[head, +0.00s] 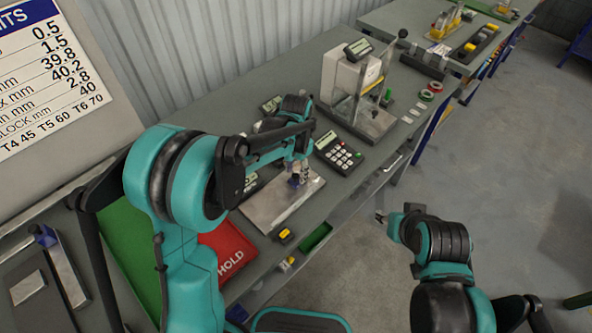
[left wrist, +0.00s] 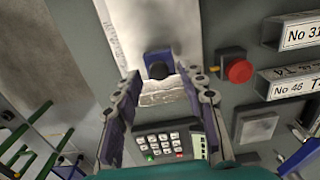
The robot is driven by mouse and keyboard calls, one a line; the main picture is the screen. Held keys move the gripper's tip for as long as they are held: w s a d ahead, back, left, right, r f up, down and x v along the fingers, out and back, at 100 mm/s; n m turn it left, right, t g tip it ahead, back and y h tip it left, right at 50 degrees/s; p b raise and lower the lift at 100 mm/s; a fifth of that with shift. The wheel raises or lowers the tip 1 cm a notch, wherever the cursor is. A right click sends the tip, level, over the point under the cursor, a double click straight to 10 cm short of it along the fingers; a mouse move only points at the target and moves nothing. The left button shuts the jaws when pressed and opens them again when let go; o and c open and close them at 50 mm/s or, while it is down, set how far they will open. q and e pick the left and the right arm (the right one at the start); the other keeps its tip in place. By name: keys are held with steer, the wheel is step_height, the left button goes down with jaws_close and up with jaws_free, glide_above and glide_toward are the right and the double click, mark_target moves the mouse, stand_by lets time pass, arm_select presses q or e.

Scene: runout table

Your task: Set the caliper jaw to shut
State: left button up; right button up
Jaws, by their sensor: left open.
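My left gripper (head: 297,178) is over a pale metal plate (head: 262,212) on the bench. In the left wrist view the gripper (left wrist: 162,78) is open, with one finger on each side of a dark blue knob (left wrist: 158,64). The knob stands on or by the bright metal plate (left wrist: 140,28), between the fingertips and slightly beyond them. I cannot tell if the fingers touch it. I cannot clearly make out the caliper's jaw; the gripper hides part of this area. My right gripper (head: 381,217) is a small dark tip off the bench's front edge, over the floor.
A calculator (head: 338,152) lies close beside the gripper. A red button (left wrist: 238,70) and labelled plates (left wrist: 298,36) are near the knob. A red HOLD tray (head: 228,250), a yellow-black block (head: 285,236) and a glass-sided balance (head: 345,85) also stand on the bench.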

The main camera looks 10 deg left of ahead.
mark_target(294, 176)
arm_select(q)
step_height(294, 176, up, 12)
stand_by(0.4)
stand_by(0.4)
steer(key=s+a+f+n+t+b, duration=0.2)
steer(key=s+a, duration=0.3)
steer(key=s, duration=0.4)
steer(key=s+a+f+n+t+b, duration=0.3)
steer(key=s+a+f+n+t, duration=0.1)
steer(key=s, duration=0.5)
steer(key=shift+s+a+n+t+b, duration=0.4)
steer(key=shift+a+n+t, duration=0.2)
steer(key=shift+a+n, duration=0.25)
